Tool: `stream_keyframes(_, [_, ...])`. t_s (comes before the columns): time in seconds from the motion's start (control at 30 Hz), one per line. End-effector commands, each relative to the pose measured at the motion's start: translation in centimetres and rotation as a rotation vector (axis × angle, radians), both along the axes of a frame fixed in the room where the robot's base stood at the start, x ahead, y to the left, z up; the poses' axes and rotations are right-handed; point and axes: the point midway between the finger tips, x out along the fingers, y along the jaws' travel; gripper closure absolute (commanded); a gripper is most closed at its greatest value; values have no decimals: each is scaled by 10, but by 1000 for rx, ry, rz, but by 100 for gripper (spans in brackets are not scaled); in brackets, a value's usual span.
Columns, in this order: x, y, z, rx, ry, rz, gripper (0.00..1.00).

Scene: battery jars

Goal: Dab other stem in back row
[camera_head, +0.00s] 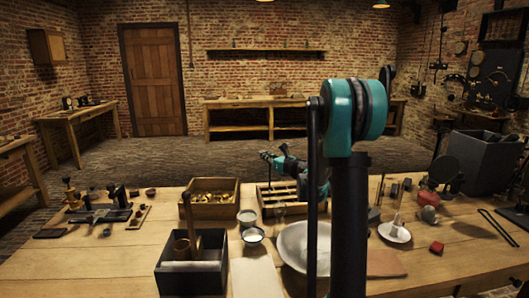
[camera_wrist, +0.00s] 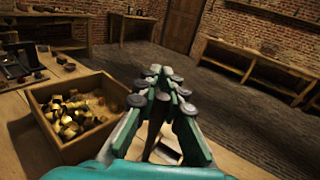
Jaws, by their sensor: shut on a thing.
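My gripper (camera_head: 268,156) is above the far middle of the workbench, over a wooden tray (camera_head: 262,206) with pale strips. In the wrist view my gripper (camera_wrist: 160,85) has its teal fingers drawn together at the tips, shut on a thin dark thing (camera_wrist: 155,125) that shows between them. What that thing is cannot be told. Part of a pale thing (camera_wrist: 168,153) shows below the fingers. My own arm and column hide part of the bench right of the tray. No stem in a back row can be made out clearly.
A wooden box of brass pieces (camera_head: 210,183) stands left of the tray. Two small bowls (camera_head: 247,217) (camera_head: 254,236), a large pale bowl (camera_head: 296,248) and a dark box with a wooden stick (camera_head: 170,281) stand nearer. Tools lie left; a white dish (camera_head: 394,234) sits right.

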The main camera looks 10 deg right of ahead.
Motion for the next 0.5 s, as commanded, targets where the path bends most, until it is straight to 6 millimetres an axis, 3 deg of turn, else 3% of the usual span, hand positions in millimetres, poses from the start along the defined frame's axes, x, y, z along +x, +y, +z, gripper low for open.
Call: stream_keyframes(0.5, [0,0,-8,0,0,0,100])
